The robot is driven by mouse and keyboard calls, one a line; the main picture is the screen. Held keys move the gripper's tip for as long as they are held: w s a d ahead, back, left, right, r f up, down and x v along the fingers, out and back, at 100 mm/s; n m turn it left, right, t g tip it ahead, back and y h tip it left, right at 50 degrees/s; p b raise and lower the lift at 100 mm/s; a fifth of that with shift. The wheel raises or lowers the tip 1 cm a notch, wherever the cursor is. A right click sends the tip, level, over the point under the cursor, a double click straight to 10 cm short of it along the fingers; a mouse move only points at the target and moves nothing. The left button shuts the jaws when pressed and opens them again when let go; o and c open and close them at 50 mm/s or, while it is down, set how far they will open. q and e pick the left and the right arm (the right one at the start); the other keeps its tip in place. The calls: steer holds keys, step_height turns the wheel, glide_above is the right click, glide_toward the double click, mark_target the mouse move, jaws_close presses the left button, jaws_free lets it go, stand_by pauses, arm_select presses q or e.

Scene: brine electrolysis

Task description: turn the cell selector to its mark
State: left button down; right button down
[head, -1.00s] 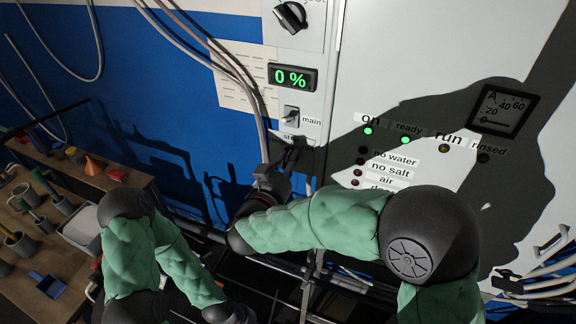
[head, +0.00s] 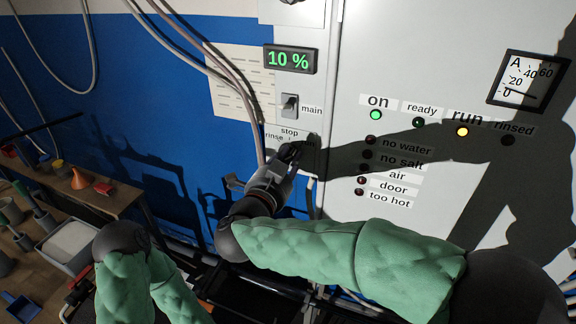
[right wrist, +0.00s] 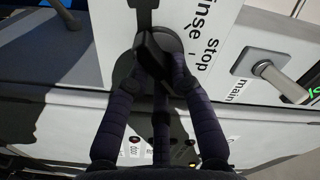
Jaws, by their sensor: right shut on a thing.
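The cell selector (right wrist: 157,58) is a dark knob on the light panel, with the labels "rinse" and "stop" beside it in the right wrist view. My right gripper (right wrist: 160,75) is shut on the knob, with its dark fingers around the grip. In the head view my right gripper (head: 290,158) is at the panel just below the "stop" label and hides most of the selector. The selector's mark and exact pointing cannot be made out. My left gripper is out of view; only part of that arm shows at lower left.
A display (head: 290,60) reads 10 %. Below it is the "main" switch (head: 290,104). The "on" lamp (head: 376,115) glows green and the "run" lamp (head: 462,131) yellow. An ammeter (head: 526,80) is at right. A bench with an orange funnel (head: 80,178) stands at left.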

stand_by(0.5)
steer(key=c, duration=1.1)
jaws_free()
steer(key=v, duration=1.2)
steer(key=shift+f, duration=0.1)
